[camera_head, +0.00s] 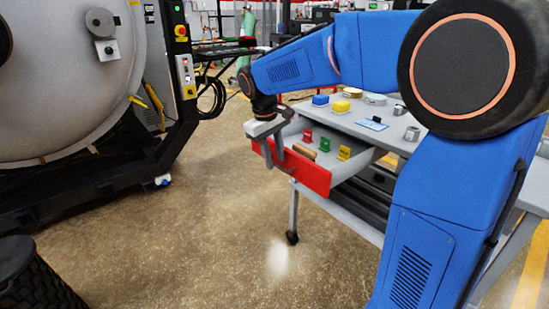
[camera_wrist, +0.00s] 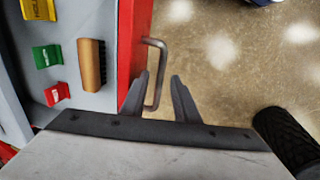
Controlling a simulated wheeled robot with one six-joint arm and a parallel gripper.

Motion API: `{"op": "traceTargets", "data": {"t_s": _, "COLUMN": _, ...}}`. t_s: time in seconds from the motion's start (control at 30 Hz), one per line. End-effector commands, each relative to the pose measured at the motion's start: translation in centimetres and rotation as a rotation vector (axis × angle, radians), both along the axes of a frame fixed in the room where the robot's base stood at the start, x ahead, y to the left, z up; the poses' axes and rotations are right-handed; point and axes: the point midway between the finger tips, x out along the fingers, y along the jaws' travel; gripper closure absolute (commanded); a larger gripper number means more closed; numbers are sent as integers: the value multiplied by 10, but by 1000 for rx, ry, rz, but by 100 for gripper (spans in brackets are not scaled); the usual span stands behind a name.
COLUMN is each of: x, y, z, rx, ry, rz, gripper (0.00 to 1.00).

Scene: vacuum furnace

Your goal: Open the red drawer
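The red drawer's front shows in the camera_head view (camera_head: 312,174) and along the left of the wrist view (camera_wrist: 134,45). The drawer is pulled well out from the workbench, and its grey interior is visible. Its metal bar handle (camera_wrist: 160,70) sticks out from the red front. My gripper (camera_wrist: 160,82) is at the drawer front with its two dark fingers apart, one on each side of the handle bar. Gaps show between the fingers and the bar. In the camera_head view my gripper (camera_head: 279,152) hangs over the left part of the front.
Inside the drawer are red, green and yellow labelled blocks and a brown brush (camera_wrist: 92,65). The workbench top (camera_head: 345,117) holds several small items. A large round furnace door (camera_head: 65,75) stands at the left. Open floor lies before the drawer.

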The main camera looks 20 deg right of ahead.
Motion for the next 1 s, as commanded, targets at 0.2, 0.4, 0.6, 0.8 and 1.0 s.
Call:
{"op": "traceTargets", "data": {"t_s": 0.2, "x": 0, "y": 0, "z": 2, "rx": 0, "ry": 0, "rz": 0, "gripper": 72}}
{"op": "traceTargets", "data": {"t_s": 0.4, "x": -1, "y": 4, "z": 23, "rx": 1, "ry": -2, "rz": 0, "gripper": 72}}
{"op": "traceTargets", "data": {"t_s": 0.6, "x": -4, "y": 12, "z": 62, "rx": 1, "ry": -2, "rz": 1, "gripper": 72}}
{"op": "traceTargets", "data": {"t_s": 0.8, "x": -6, "y": 19, "z": 101, "rx": 0, "ry": -3, "rz": 1, "gripper": 72}}
{"op": "traceTargets", "data": {"t_s": 1.0, "x": -9, "y": 26, "z": 137, "rx": 0, "ry": -1, "rz": 1, "gripper": 72}}
